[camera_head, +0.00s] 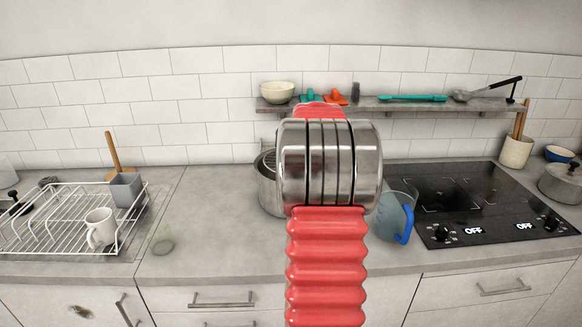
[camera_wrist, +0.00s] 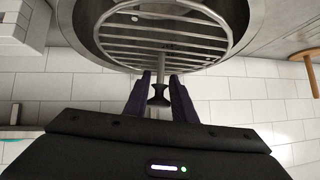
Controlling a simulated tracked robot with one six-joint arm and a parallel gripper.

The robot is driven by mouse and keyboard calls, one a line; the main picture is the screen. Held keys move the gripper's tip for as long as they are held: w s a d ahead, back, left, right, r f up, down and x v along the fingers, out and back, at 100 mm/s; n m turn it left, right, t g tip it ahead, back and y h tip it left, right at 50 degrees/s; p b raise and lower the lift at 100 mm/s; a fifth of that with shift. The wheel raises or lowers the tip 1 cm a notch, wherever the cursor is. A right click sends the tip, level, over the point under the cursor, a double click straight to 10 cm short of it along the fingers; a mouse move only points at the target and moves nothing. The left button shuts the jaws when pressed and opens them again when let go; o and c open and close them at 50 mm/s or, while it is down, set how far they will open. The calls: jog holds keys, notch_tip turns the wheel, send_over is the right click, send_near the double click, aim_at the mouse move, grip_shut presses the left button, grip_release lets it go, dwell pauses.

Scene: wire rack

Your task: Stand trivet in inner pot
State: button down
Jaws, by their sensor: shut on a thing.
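The inner pot (camera_head: 267,196) is a metal pot on the counter, mostly hidden behind my arm in the head view. Its round wall (camera_wrist: 83,22) fills the top of the wrist view. The trivet, a round metal rack with parallel bars (camera_wrist: 165,40), lies across the pot's opening in the wrist view. A small part of the trivet (camera_head: 268,160) shows at the pot's rim in the head view. My gripper (camera_wrist: 160,78) is shut on the trivet's short stem with a dark end. I cannot tell whether the trivet touches the pot's floor.
A blue-handled jug (camera_head: 395,212) stands close to the pot's right, partly behind my arm. The cooktop (camera_head: 470,205) is farther right. A white wire dish rack (camera_head: 60,215) holds a mug (camera_head: 100,228) at left. A wall shelf (camera_head: 420,106) runs above. Counter left of the pot is mostly clear.

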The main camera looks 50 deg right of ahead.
jog(key=shift+f, duration=0.7)
jog(key=shift+f, duration=1.9)
jog(key=shift+f, duration=0.6)
jog(key=c, duration=1.5)
grip_release()
jog(key=shift+o, duration=0.2)
jog(key=shift+r, duration=0.15)
